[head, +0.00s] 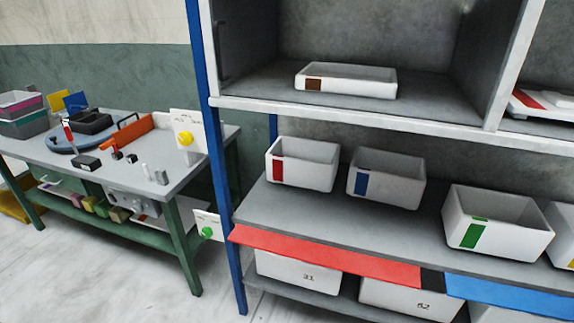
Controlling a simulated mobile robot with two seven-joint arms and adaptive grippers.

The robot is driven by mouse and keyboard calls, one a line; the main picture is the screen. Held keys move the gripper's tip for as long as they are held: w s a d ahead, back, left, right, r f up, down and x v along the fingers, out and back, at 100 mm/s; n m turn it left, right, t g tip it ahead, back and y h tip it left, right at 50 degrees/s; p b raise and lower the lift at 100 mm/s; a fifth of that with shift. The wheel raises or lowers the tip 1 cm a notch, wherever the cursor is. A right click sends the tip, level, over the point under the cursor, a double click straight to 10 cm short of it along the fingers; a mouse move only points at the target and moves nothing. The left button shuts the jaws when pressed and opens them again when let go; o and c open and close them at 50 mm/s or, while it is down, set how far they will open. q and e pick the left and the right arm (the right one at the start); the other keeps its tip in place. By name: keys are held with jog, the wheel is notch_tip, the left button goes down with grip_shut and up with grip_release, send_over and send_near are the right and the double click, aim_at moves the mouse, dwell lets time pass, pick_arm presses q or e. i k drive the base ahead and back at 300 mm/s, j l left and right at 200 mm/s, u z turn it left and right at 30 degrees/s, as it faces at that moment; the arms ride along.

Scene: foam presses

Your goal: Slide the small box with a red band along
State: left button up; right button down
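A small white box with a red band (303,164) stands upright at the left end of the middle shelf. The red band is on the left part of its front face. It is open at the top and looks empty. A gap separates it from the white box with a blue band (386,178) on its right. Neither of my grippers shows in the head view.
A white box with a green band (497,222) stands further right on the shelf (330,208). A blue upright post (207,110) borders the shelf's left side. A shallow tray (346,80) sits above. A cluttered workbench (190,178) stands left.

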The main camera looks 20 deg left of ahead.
aim_at(310, 164)
jog(key=i+j, duration=0.15)
jog(key=j, duration=0.2)
jog(key=i+j, duration=0.15)
jog(key=j, duration=0.2)
jog(key=i+j, duration=0.15)
jog(key=j, duration=0.2)
jog(key=i+j, duration=0.15)
jog(key=j, duration=0.25)
jog(key=i+j+u, duration=0.1)
jog(key=j, duration=0.25)
jog(key=i+j, duration=0.2)
jog(key=j, duration=0.15)
